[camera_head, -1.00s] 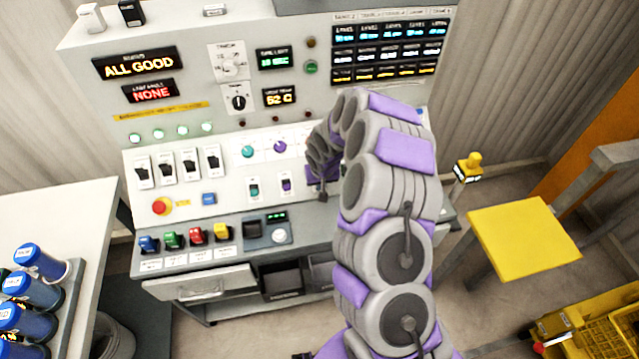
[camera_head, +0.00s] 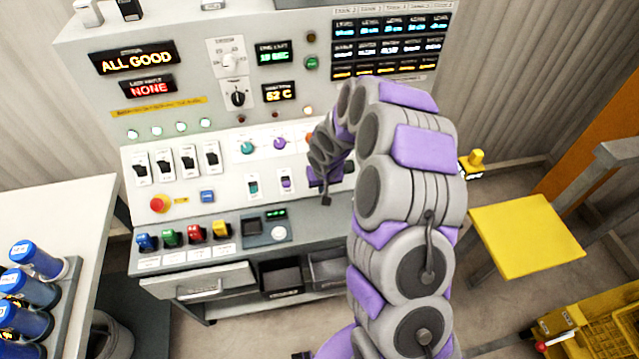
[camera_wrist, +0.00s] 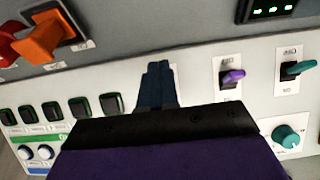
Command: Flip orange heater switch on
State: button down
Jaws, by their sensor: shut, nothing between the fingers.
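My gripper (camera_wrist: 158,72) is shut and empty in the wrist view, its dark fingers in front of the white panel. A small purple-tipped switch (camera_wrist: 232,77) is right of the fingers, and a teal-tipped switch (camera_wrist: 297,68) is further right. They also show in the head view, teal (camera_head: 253,187) and purple (camera_head: 286,183). No small orange-tipped switch shows in that row; the panel at the fingers is hidden. A large orange lever (camera_wrist: 45,42) stands on the grey console at the wrist view's upper left. I cannot tell whether it is the heater switch.
A red lever (camera_wrist: 8,48) sits beside the orange one. Several dark rocker switches (camera_wrist: 78,108) and a teal knob (camera_wrist: 287,135) are nearby on the panel. In the head view, a bottle rack (camera_head: 62,300) is at left and a yellow-topped stool (camera_head: 525,235) at right.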

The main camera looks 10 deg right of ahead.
jog(key=shift+s+r, duration=0.1)
jog(key=shift+s, duration=0.05)
jog(key=p+v, duration=0.2)
jog(key=v, duration=0.5)
jog(key=shift+s, duration=0.15)
dwell(0.5)
jog(key=shift+r, duration=0.1)
jog(key=s+d+r+g, duration=0.1)
jog(key=s+r+g, duration=0.1)
jog(key=s+r, duration=1.35)
jog(key=s+r+g, duration=0.1)
jog(key=s+r, duration=0.1)
jog(key=s, duration=0.9)
jog(key=s+r+g, duration=0.1)
jog(key=s+r, duration=0.1)
jog(key=s, duration=1)
jog(key=shift+a+g, duration=0.3)
jog(key=shift+a, duration=0.15)
